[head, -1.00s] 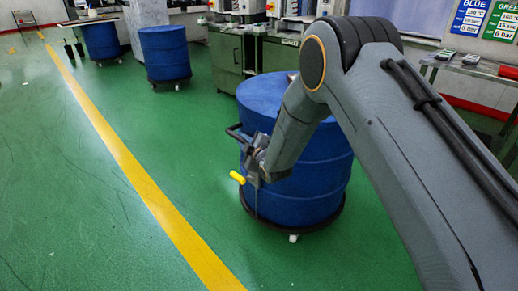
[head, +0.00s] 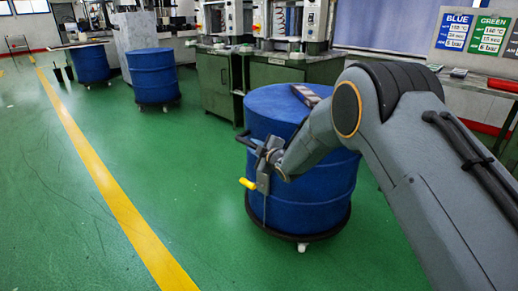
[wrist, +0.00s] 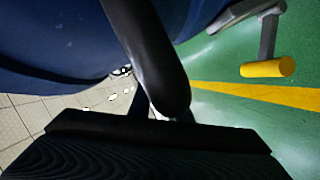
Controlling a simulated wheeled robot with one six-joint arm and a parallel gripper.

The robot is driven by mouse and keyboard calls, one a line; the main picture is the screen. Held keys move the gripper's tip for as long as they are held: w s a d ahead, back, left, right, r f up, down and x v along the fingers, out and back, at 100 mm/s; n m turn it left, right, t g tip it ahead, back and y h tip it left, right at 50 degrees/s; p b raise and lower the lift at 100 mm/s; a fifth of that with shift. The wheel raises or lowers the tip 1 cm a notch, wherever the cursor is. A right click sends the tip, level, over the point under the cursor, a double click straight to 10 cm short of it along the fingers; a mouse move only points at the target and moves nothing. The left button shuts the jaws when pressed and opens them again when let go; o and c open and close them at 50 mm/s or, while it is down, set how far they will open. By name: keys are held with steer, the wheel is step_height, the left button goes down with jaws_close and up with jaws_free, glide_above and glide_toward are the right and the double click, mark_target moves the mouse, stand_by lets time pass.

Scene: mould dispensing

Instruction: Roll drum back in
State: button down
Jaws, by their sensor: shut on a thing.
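The near blue drum (head: 305,188) stands upright on a dark wheeled dolly (head: 300,232) in the head view. A black handle (head: 246,139) and a yellow-ended lever (head: 249,184) stick out at its left side. My gripper (head: 270,155) is at that side and shut on the black handle, which crosses the wrist view (wrist: 150,60). The yellow end also shows in the wrist view (wrist: 267,68). My arm hides part of the drum's right side, and the fingertips are partly hidden.
Two other blue drums, one nearer (head: 153,76) and one farther (head: 90,64), stand at the back left. Green cabinets (head: 222,84) with machines are behind the near drum. A yellow floor line (head: 112,190) runs along the left. Green floor left of the drum is clear.

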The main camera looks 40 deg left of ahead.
steer(key=shift+w+r, duration=0.15)
steer(key=shift+w, duration=0.05)
steer(key=c, duration=1.6)
jaws_free()
steer(key=shift+w, duration=0.1)
steer(key=shift+c, duration=0.2)
steer(key=shift+d, duration=0.1)
steer(key=p+v, duration=0.1)
steer(key=v, duration=0.6)
steer(key=shift+s+d+p, duration=0.2)
steer(key=shift+d+p, duration=0.1)
steer(key=shift+p, duration=0.05)
